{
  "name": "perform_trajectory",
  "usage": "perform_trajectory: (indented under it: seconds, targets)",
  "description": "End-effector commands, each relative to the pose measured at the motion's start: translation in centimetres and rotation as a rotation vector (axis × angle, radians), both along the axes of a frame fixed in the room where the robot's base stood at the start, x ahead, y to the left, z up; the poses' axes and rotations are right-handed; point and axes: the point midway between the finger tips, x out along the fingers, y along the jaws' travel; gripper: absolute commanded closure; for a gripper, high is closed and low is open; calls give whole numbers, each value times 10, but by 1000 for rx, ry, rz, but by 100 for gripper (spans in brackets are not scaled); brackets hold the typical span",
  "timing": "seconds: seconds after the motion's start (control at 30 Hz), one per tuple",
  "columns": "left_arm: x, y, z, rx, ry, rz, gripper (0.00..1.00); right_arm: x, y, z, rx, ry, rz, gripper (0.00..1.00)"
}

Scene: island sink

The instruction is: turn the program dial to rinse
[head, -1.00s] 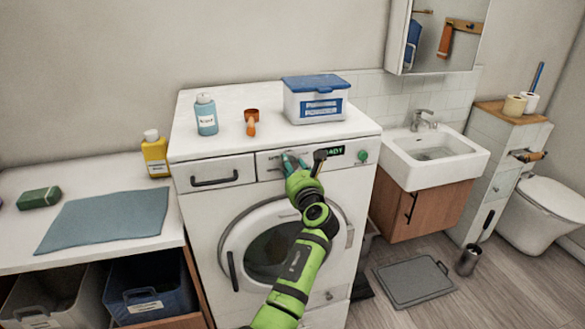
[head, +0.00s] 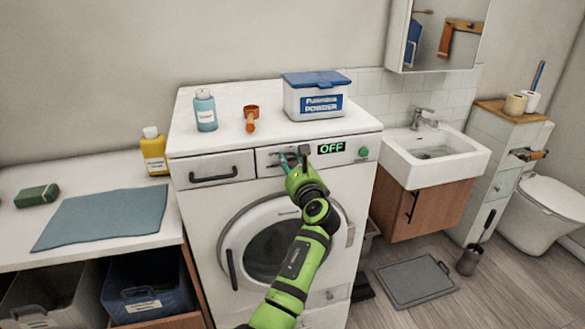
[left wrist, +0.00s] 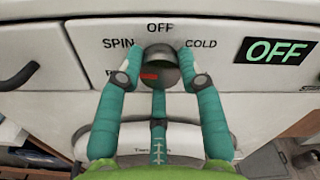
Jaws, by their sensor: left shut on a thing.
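The program dial (left wrist: 161,62) is a round grey knob on the washing machine's front panel. In the left wrist view, OFF shows above it, SPIN at upper left and COLD at upper right. A label starting with R at lower left is mostly hidden by a finger. A red mark (left wrist: 149,76) shows on the left part of the dial's face. My left gripper (head: 295,160) is shut on the dial, with teal fingers on both sides of it. The display (head: 331,148) reads OFF in green. My right gripper is in neither view.
The washing machine (head: 205,225) has a drawer handle (head: 214,176) left of the dial and a green button (head: 363,153) right of the display. A bottle (head: 205,112), an orange scoop (head: 251,119) and a powder box (head: 315,102) stand on top. The sink (head: 435,155) is at right.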

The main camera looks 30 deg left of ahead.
Motion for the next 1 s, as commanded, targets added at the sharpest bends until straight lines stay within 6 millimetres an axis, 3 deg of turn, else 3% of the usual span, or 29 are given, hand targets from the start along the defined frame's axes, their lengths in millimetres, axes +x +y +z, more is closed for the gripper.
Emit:
perform_trajectory:
  seconds: [0.5, 1.0]
  targets:
    - [0, 1, 0, -284, -341, 0, 95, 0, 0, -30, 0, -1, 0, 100]
    - [0, 1, 2, -396, -473, 0, 95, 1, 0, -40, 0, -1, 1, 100]
